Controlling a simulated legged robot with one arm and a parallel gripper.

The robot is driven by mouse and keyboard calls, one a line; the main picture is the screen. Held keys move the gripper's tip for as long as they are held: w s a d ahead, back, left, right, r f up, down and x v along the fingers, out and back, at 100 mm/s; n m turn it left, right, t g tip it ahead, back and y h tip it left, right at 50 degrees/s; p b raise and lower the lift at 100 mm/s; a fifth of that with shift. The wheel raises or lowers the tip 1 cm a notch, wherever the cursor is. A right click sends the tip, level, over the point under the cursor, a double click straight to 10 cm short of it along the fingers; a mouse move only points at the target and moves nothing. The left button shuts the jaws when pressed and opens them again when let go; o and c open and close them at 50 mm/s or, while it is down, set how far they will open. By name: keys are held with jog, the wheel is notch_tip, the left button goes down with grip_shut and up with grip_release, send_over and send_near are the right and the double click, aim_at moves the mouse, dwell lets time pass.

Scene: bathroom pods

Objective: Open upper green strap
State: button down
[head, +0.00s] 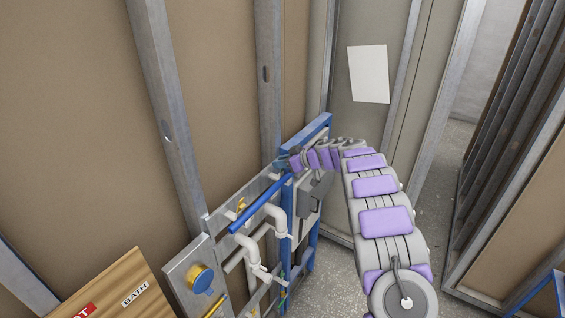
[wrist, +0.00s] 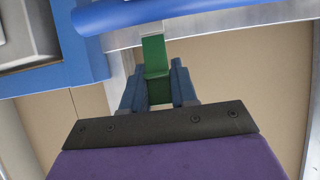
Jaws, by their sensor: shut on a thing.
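The green strap (wrist: 154,58) hangs just below the blue pipe (wrist: 160,10) in the wrist view. My gripper (wrist: 158,88) is shut on the strap, with one blue-grey finger on each side of it. The strap's upper part runs up to a pale metal bar under the pipe. In the head view my arm reaches to the upper end of the blue-framed pipe unit, and my gripper (head: 290,162) is small there. The strap cannot be made out in that view.
The blue frame (head: 318,135) with a grey box stands close beside my gripper. White pipes (head: 277,218) and a metal panel (head: 195,275) with a yellow-and-blue fitting are nearer. A wooden crate (head: 120,290) is at lower left. Open floor (head: 345,275) lies right of the unit.

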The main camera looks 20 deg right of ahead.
jog(key=c, duration=1.3)
grip_release()
jog(key=shift+c, duration=0.2)
jog(key=o, duration=0.4)
jog(key=shift+w+d+f, duration=0.15)
jog(key=shift+w+f, duration=0.05)
jog(key=shift+w, duration=0.05)
jog(key=shift+s+r, duration=0.1)
jog(key=shift+s+r, duration=0.1)
jog(key=shift+s, duration=0.05)
jog(key=b+v, duration=0.2)
jog(key=v, duration=1.5)
jog(key=shift+d, duration=0.25)
